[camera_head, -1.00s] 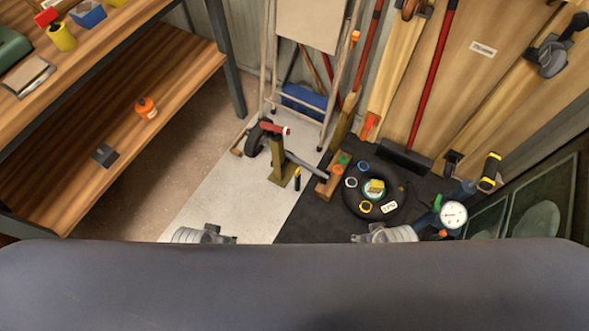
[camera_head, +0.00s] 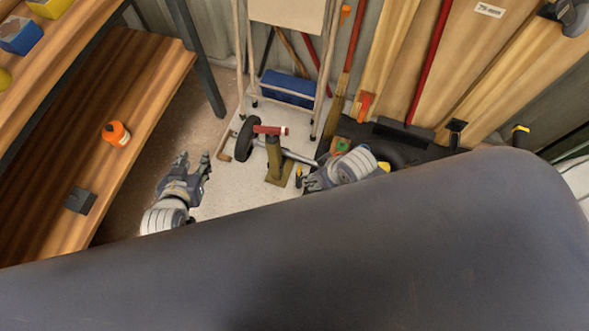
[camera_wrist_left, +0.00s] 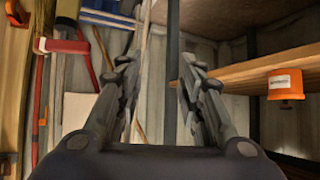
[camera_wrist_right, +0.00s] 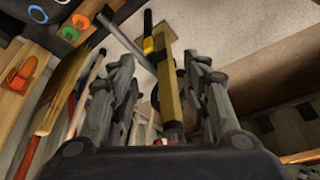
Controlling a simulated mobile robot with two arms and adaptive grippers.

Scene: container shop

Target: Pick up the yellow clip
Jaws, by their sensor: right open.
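A small black piece with a yellow band (camera_head: 299,175) stands on the light floor beside an olive stand (camera_head: 274,160); it may be the yellow clip, but I cannot tell surely. A yellow-and-black clamp (camera_head: 520,131) is at the right by the boards. My right gripper (camera_head: 312,182) is open and empty, close to the black-and-yellow piece, pointing toward the olive stand. My left gripper (camera_head: 193,163) is open and empty over the floor, left of the stand.
The dark mat's tray is mostly hidden.

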